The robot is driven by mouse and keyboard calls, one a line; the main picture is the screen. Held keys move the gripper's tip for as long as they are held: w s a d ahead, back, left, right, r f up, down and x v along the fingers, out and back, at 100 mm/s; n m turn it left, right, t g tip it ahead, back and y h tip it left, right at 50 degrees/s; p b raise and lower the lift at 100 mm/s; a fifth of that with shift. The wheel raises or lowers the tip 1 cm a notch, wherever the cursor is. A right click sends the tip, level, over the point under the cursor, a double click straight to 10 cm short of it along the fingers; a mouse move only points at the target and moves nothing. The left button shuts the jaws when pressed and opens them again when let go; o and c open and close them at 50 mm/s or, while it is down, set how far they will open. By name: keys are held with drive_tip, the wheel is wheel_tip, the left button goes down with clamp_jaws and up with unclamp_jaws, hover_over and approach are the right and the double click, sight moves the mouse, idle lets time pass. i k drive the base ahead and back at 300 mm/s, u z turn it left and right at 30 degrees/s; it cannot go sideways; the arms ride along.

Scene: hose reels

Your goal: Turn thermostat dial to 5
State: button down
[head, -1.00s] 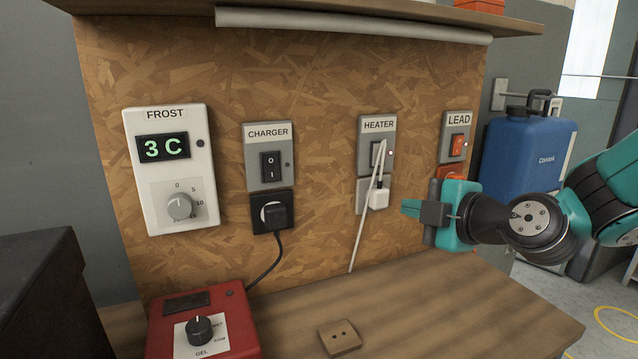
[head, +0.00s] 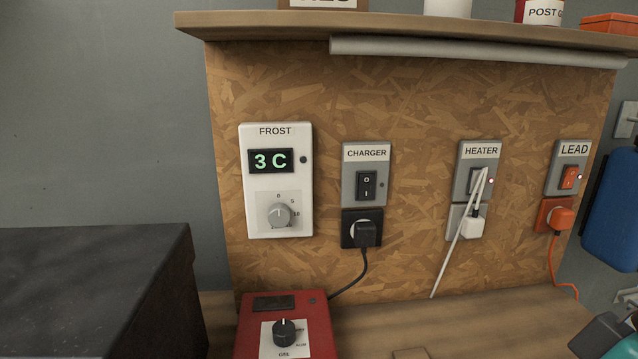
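The white thermostat box labelled FROST (head: 250,212) is fixed on the left of the chipboard panel. Its green display (head: 271,161) reads 3 C. The dial's exact pointer direction is too small to tell. My gripper (head: 598,338) shows only in part at the lower right corner, far to the right of the dial and apart from it.
A CHARGER switch (head: 367,184) with a black plug (head: 365,235) is right of the thermostat. HEATER (head: 480,180) and LEAD (head: 569,179) switches follow. A red box (head: 252,337) stands below the thermostat, a dark box (head: 100,290) at left. A shelf (head: 270,30) overhangs.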

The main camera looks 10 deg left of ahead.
sight(279, 214)
drive_tip(key=z, duration=1.7)
drive_tip(key=k, duration=1.55)
drive_tip(key=u, duration=1.7)
drive_tip(key=i, duration=0.5)
drive_tip(key=u, duration=0.05)
